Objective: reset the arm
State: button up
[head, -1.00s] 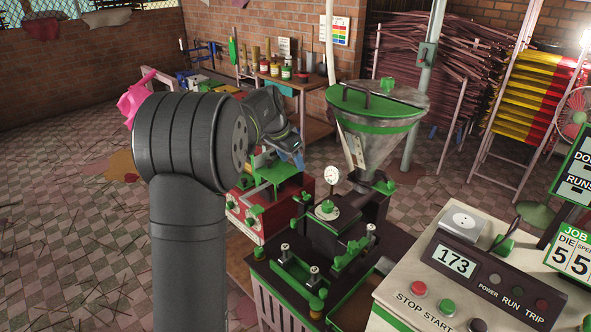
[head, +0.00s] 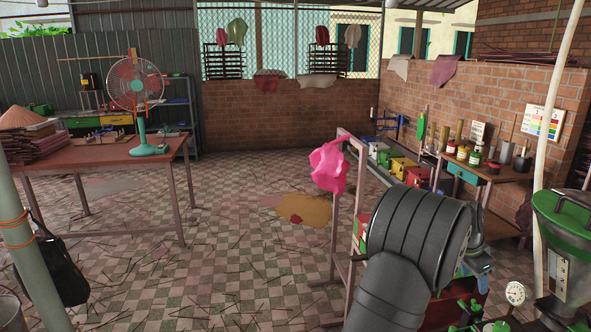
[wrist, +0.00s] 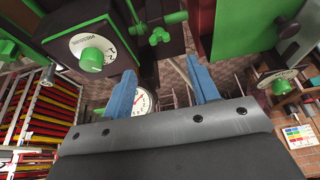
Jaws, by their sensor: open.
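My gripper (wrist: 162,92) shows in the wrist view as two blue fingers set well apart, with nothing between them. Behind the fingers are a white dial gauge (wrist: 142,101) and dark machine parts with a green knob (wrist: 91,60). In the head view my dark grey arm rises at the lower right and hides most of the gripper end. The green-lidded hopper (head: 563,225) of the extruder stands at the right edge. Its round gauge (head: 515,292) shows at the lower right, beside my arm.
A pink cloth (head: 328,168) hangs on a metal frame just left of my arm. A table (head: 110,153) with a teal fan (head: 138,90) stands at the left. A workbench (head: 490,172) with bottles is at the right. The tiled floor (head: 225,230) between has scattered sticks and a brown patch.

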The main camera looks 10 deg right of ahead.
aim_at(477, 303)
jog(key=x, duration=1)
jog(key=shift+r, duration=0.15)
jog(key=v, duration=1.7)
jog(key=x, duration=1.7)
jog(key=shift+s+f, duration=0.1)
jog(key=shift+f, duration=0.1)
jog(key=n, duration=0.2)
jog(key=n+t, duration=0.1)
jog(key=n, duration=0.1)
jog(key=shift+s+r+t, duration=0.1)
jog(key=shift+t, duration=0.2)
jog(key=a+r+n, duration=0.2)
jog(key=r+n, duration=0.1)
jog(key=r, duration=0.3)
jog(key=s+a+r+n, duration=0.1)
jog(key=a+r+n, duration=0.1)
jog(key=r+n, duration=0.2)
notch_tip(477, 303, up, 3)
jog(key=shift+s+a+n+g, duration=0.15)
jog(key=shift+a+n+g, duration=0.15)
jog(key=shift+a+g, duration=0.1)
